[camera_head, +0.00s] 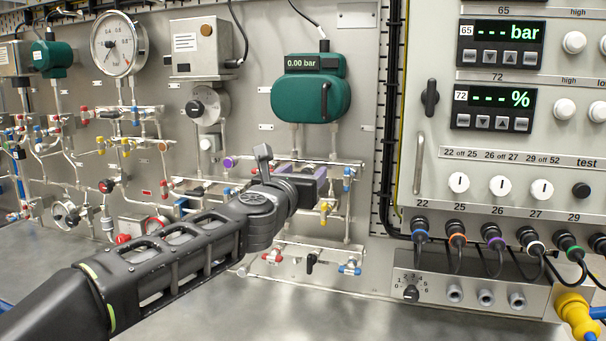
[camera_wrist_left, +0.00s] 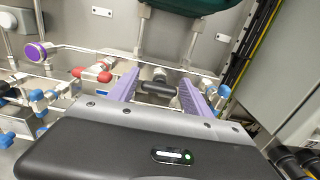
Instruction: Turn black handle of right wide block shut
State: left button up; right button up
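The black handle (camera_wrist_left: 157,88) shows in the left wrist view as a short dark bar in front of a metal valve body. It lies roughly crosswise in the picture, between my two purple fingers. My left gripper (camera_wrist_left: 158,80) is open around the handle, with gaps on both sides. In the head view my left gripper (camera_head: 308,178) is in front of the right wide block, under the green transmitter (camera_head: 311,95), and hides the handle and most of the block. My right gripper is not in view.
A red handle (camera_wrist_left: 92,72) is left of the fingers and a blue one (camera_wrist_left: 222,92) is right. A purple knob (camera_wrist_left: 38,51) is further left. A lower pipe row carries another black handle (camera_head: 310,262). A grey cabinet (camera_head: 440,150) stands to the right. The metal bench (camera_head: 260,305) is clear.

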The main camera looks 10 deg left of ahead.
pick_arm(q)
jog(key=c, duration=1.1)
jog(key=shift+m, duration=0.4)
jog(key=m+p, duration=0.1)
jog(key=m, duration=0.2)
jog(key=shift+d+m, duration=0.1)
jog(key=shift+m, duration=0.2)
jog(key=m+p, duration=0.1)
jog(key=m, duration=0.3)
jog(key=m+p, duration=0.1)
jog(key=m, duration=0.4)
jog(key=shift+d, duration=0.15)
jog(key=shift+f+m+p, duration=0.15)
jog(key=shift+m+p, duration=0.2)
jog(key=shift+m, duration=0.8)
jog(key=shift+f+m+p, duration=0.1)
jog(key=shift+m+p, duration=0.25)
jog(key=shift+m, duration=0.8)
